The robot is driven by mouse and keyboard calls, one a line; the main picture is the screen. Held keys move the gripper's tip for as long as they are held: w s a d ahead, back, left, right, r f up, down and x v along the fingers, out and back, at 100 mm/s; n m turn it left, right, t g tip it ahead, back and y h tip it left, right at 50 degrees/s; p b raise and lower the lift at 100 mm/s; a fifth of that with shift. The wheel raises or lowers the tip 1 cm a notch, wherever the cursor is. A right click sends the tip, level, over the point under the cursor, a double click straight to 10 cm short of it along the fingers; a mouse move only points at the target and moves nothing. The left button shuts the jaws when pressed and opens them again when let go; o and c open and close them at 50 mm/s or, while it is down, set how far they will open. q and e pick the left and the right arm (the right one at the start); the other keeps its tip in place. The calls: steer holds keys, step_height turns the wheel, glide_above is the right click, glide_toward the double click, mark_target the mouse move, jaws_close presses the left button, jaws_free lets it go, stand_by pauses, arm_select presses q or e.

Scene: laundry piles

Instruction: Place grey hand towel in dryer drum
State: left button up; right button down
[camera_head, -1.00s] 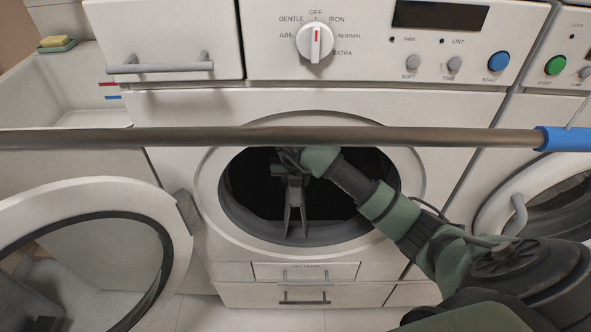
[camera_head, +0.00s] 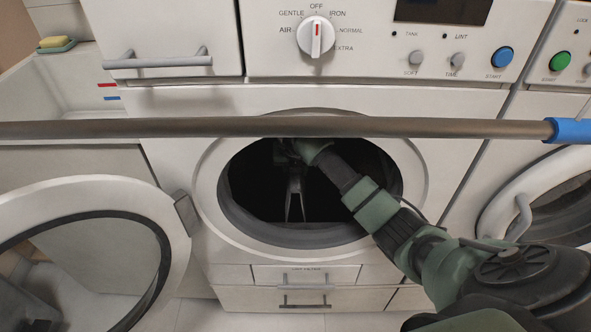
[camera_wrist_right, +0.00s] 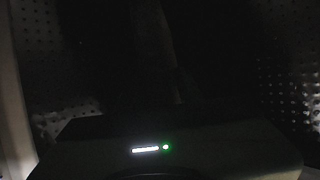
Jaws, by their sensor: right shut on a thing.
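The dryer drum (camera_head: 262,190) is open and dark inside, within a round white front rim. My right arm reaches in from the right, and my right gripper (camera_head: 295,208) points down inside the drum opening. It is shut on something. A dim grey strip that looks like the grey hand towel (camera_wrist_right: 158,42) shows faintly in the right wrist view, between dark perforated drum walls. The towel cannot be made out in the head view, and its lower part is lost in the dark. My left gripper is not in view.
The round dryer door (camera_head: 95,195) stands open at the left. A brown rod (camera_head: 200,129) with a blue end crosses in front of the dryer, above my right gripper. A second machine (camera_head: 556,150) stands at the right, and a sink (camera_head: 60,85) at the left.

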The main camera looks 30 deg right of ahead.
mark_target(295, 181)
steer(key=c, duration=0.9)
jaws_free()
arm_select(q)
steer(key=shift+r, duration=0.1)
arm_select(e)
steer(key=p+v, duration=0.1)
steer(key=v, duration=0.2)
steer(key=shift+r, duration=0.3)
arm_select(q)
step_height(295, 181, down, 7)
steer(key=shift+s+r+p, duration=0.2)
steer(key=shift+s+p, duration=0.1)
steer(key=shift+p, duration=0.1)
arm_select(e)
steer(key=s+a, duration=0.6)
steer(key=s, duration=0.4)
steer(key=shift+s+f, duration=0.15)
steer(key=shift+f, duration=0.2)
steer(key=shift+a, duration=0.15)
